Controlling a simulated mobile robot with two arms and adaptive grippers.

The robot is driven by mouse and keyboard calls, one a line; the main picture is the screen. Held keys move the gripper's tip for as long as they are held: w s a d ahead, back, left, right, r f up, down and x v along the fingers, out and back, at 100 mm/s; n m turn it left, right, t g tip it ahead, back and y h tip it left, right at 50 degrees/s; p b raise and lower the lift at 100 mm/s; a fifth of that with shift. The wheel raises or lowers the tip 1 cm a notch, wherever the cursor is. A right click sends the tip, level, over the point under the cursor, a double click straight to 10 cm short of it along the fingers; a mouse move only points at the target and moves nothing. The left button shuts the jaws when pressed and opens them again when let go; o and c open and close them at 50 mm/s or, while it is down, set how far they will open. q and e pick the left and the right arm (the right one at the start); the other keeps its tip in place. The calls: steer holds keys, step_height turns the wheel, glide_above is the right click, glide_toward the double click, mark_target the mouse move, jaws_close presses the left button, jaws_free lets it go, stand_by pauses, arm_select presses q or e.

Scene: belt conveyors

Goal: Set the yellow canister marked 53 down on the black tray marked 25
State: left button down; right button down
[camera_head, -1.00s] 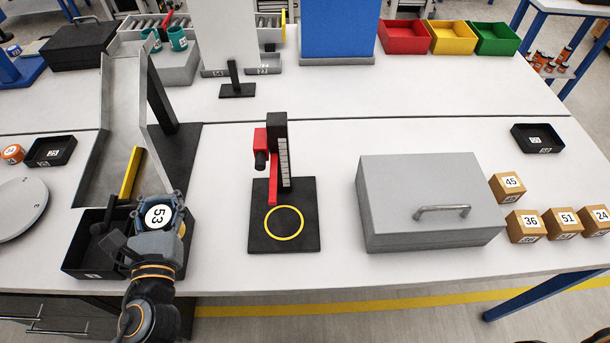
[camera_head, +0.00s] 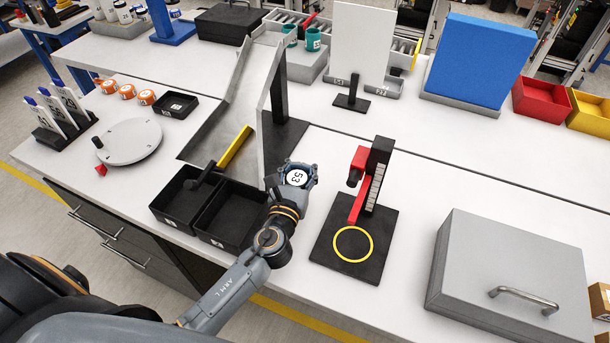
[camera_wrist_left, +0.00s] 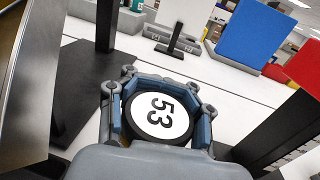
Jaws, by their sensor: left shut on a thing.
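The canister marked 53 (camera_head: 297,177) is held upright in my left gripper (camera_head: 299,174), which is shut around it. Its white round top with 53 on it also shows in the left wrist view (camera_wrist_left: 160,115), between the fingers; its body is mostly hidden, and no yellow shows. My gripper is above the bench, right of the two black bins and left of the red-and-black stand. A small black tray (camera_head: 191,110) with a white label lies at the upper left behind the round grey disc; its number is too small to read surely. My right gripper is not in view.
A metal chute (camera_head: 232,95) with a yellow edge rises behind two black bins (camera_head: 230,243). The red-and-black stand (camera_head: 385,245) is close on the right, then a grey case (camera_head: 510,270). A round disc (camera_head: 130,142) and orange-sided canisters (camera_head: 127,91) are at left.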

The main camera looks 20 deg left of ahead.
mark_target(305, 174)
arm_select(q)
steer(key=shift+w+f, duration=0.5)
steer(key=shift+f, duration=0.1)
step_height(305, 174, down, 3)
steer(key=shift+w+d+r+b, duration=0.1)
steer(key=shift+d+r+b, duration=0.05)
steer(key=shift+b, duration=0.55)
steer(key=shift+f, duration=0.25)
steer(key=shift+f+b, duration=0.25)
steer(key=shift+b, duration=0.05)
steer(key=c, duration=0.7)
jaws_free()
steer(key=shift+o, duration=0.6)
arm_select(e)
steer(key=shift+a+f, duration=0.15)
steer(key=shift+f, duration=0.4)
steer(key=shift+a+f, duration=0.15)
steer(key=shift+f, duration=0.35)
arm_select(q)
steer(key=shift+r, duration=0.1)
